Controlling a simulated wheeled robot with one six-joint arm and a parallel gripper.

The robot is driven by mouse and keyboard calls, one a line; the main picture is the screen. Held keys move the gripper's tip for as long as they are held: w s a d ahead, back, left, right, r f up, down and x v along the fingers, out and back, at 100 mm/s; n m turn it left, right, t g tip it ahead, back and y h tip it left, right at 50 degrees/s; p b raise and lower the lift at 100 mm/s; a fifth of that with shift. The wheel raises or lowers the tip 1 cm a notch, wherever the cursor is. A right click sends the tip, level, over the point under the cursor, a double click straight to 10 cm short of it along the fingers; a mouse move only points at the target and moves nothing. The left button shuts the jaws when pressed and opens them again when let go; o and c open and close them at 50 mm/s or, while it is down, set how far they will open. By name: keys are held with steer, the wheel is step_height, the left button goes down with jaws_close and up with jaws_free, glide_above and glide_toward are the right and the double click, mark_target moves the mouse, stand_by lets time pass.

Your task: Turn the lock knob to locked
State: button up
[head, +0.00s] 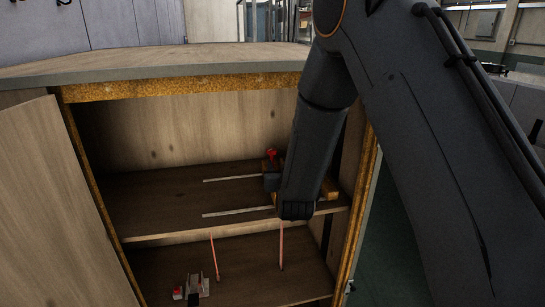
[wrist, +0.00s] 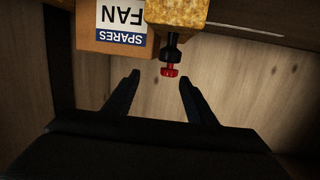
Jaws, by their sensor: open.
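The lock knob (wrist: 170,71) is a small red knob on a black stem, fixed to a mottled yellow-brown block (wrist: 177,12) in the wrist view. A red part, likely the same knob (head: 271,153), shows on the cabinet's middle shelf in the head view, beside my arm. My gripper (wrist: 159,79) is open, with one dark finger on each side of the knob and a gap to both. The knob sits near the fingertips, closer to the right one. I cannot tell its depth between the fingers or its turn position. In the head view my arm hides most of the gripper.
A cardboard box labelled "SPARES FAN" (wrist: 90,42) stands beside the block, near the left finger. The open cabinet door (head: 55,200) is at left. Thin upright rods (head: 215,258) and a small bracket with a red part (head: 191,290) are on the lower shelf.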

mark_target(272, 152)
steer(key=shift+w+a+t, duration=0.15)
steer(key=shift+a+t, duration=0.2)
steer(key=shift+a, duration=0.2)
steer(key=shift+w+a+t, duration=0.15)
steer(key=shift+a+t, duration=0.2)
steer(key=shift+a, duration=0.2)
steer(key=shift+w+a+r, duration=0.15)
steer(key=shift+w+a, duration=0.05)
steer(key=w, duration=0.2)
steer(key=w+p, duration=0.1)
steer(key=w, duration=0.2)
steer(key=w+a+p, duration=0.1)
steer(key=w, duration=0.1)
steer(key=shift+w, duration=0.2)
steer(key=c, duration=1)
steer(key=shift+c, duration=0.2)
